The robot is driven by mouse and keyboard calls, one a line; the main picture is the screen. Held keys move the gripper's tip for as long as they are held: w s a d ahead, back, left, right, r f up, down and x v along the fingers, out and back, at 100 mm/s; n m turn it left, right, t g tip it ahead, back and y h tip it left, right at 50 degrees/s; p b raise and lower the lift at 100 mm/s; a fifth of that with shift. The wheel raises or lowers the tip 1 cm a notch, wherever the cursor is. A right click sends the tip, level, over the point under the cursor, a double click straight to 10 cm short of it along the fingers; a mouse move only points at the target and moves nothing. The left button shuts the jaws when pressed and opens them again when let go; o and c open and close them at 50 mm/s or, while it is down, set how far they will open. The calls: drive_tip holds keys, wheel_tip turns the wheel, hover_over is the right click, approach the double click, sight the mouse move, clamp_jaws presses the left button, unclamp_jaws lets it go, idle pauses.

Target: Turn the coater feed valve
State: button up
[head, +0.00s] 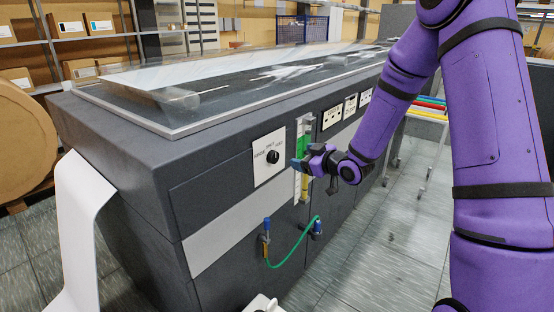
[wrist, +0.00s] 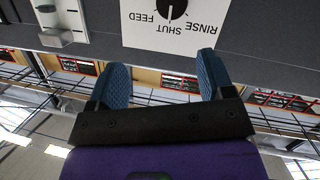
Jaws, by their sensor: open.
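The coater feed valve is a black round knob (head: 272,157) on a white plate (head: 262,166) on the machine's dark front panel. The plate reads RINSE, SHUT and FEED. In the wrist view the knob (wrist: 172,8) is cut by the top edge, and the plate (wrist: 135,32) appears upside down. A pale mark on the knob appears to point at SHUT. My gripper (head: 298,164) is just right of the plate in the head view. In the wrist view my gripper (wrist: 163,62) has its blue fingers wide apart and empty. The knob lies beyond the fingertips, not touched.
Green and yellow strips (head: 304,140) stand on the panel behind my gripper. A green hose (head: 295,250) loops between two blue-topped fittings below. White paper (head: 82,225) hangs at the left corner. A large brown roll (head: 25,145) stands left. The tiled floor right is mostly open.

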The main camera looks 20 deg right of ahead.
sight(275, 157)
wheel_tip(275, 157, down, 4)
drive_tip(key=f+t+y, duration=0.1)
drive_tip(key=y, duration=0.2)
drive_tip(key=x, duration=1.1)
drive_tip(key=shift+r, duration=0.4)
drive_tip(key=c, duration=0.9)
